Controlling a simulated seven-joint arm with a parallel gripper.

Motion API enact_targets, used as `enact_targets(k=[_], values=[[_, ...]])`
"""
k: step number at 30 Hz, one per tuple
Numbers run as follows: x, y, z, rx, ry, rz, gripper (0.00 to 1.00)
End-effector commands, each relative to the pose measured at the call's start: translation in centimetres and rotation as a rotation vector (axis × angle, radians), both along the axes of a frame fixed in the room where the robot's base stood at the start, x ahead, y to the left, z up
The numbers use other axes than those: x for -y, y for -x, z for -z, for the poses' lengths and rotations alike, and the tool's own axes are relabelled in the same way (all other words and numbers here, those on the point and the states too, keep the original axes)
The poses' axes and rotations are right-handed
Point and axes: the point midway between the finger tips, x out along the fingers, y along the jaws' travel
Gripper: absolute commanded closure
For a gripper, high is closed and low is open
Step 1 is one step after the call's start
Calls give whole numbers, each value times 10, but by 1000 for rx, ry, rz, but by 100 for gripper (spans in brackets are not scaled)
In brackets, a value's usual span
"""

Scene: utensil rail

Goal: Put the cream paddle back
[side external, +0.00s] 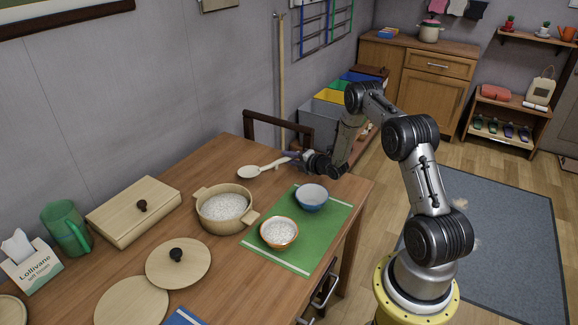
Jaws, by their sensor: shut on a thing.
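The cream paddle (250,172) shows near the far edge of the wooden table, with its round head to the left and its handle running right to my gripper. My gripper (294,160) is shut on the handle end of the paddle. The fingers are small and dark here, and they hide part of the handle. The paddle looks roughly level; I cannot tell whether it touches the table or hangs just above it. A utensil rail cannot be made out clearly in this view.
A wooden pot of white rice (222,207) stands left of the green mat (308,247). On the mat are a rice-filled orange bowl (279,234) and a blue-grey bowl (312,197). A dark frame (262,120) rises behind the table edge. Round lids (178,263) lie in front.

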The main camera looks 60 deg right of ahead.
Motion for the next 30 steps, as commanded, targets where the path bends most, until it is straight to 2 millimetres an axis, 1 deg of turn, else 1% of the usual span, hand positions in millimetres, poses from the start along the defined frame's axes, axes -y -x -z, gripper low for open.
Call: enact_targets(k=[1, 3, 7, 9, 16, 20, 21, 23, 24, 25, 30], values=[[2, -3, 6, 0, -1, 0, 100], [1, -2, 18, -2, -3, 0, 100], [2, -3, 30, 1, -1, 0, 100], [2, -2, 33, 1, -1, 0, 100], [2, -2, 33, 1, 0, 0, 100], [1, -2, 37, 1, 0, 0, 100], [1, -2, 36, 0, 0, 0, 65], [1, -2, 36, 0, 0, 0, 54], [1, -2, 36, 0, 0, 0, 47], [1, -2, 36, 0, 0, 0, 43], [1, -2, 36, -1, 0, 0, 43]])
